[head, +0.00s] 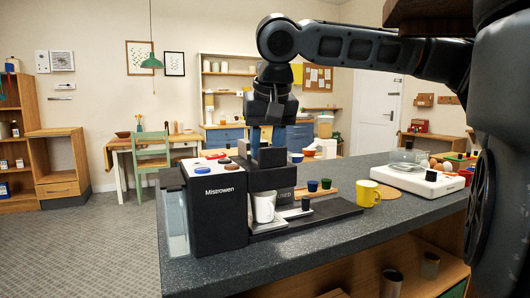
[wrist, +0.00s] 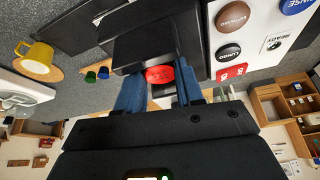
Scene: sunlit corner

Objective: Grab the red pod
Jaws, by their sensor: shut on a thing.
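The red pod (wrist: 159,74) shows in the wrist view between the two blue fingers of my gripper (wrist: 158,84), and the gripper is shut on it. In the head view my gripper (head: 266,137) points down over the open top of the black coffee machine (head: 219,208); the pod is hidden there. The machine's dark housing lies close in front of the pod in the wrist view. I cannot tell whether the pod touches it.
A white mug (head: 263,206) stands under the machine's spout. Blue (head: 313,185) and green (head: 326,183) pods stand to its right. A yellow mug (head: 367,193) and a white scale (head: 417,180) are further right on the dark counter (head: 310,246).

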